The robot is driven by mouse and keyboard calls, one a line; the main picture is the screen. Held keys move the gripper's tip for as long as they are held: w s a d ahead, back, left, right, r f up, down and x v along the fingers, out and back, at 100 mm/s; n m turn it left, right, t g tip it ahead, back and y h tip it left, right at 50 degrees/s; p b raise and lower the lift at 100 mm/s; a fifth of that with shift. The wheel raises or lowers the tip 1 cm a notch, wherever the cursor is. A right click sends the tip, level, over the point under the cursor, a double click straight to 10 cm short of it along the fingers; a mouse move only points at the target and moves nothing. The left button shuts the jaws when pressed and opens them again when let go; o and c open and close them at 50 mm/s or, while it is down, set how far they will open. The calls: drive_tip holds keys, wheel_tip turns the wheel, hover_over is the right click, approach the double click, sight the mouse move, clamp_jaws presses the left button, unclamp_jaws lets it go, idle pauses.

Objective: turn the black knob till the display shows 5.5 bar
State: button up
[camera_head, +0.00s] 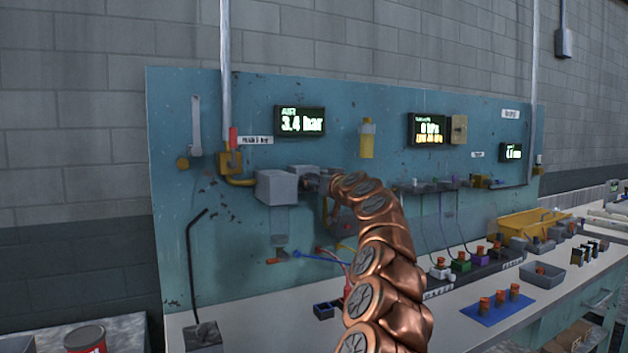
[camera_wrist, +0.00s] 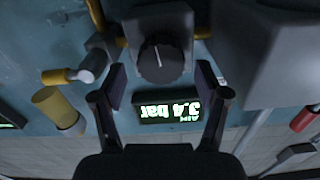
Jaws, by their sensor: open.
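The black knob (camera_wrist: 160,62) with a white pointer line shows in the wrist view on the front of a grey block (camera_wrist: 160,20). My gripper (camera_wrist: 161,78) is open, one finger on each side of the knob, with visible gaps; I cannot tell whether the fingertips reach its depth. In the head view I cannot make out the knob behind my arm and gripper. The AIR display (camera_head: 301,121) reads 3.4 bar; it also shows upside down in the wrist view (camera_wrist: 167,106).
A grey box (camera_head: 276,187) is on the teal panel (camera_head: 185,240) left of my gripper. A yellow cylinder (camera_head: 367,138) is mounted to the right of the display. Several small parts crowd the bench at right, with a blue mat (camera_head: 490,310) near the front.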

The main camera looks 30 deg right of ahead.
drive_tip(key=shift+w+p, duration=0.35)
drive_tip(key=shift+w, duration=0.6)
drive_tip(key=c, duration=1.2)
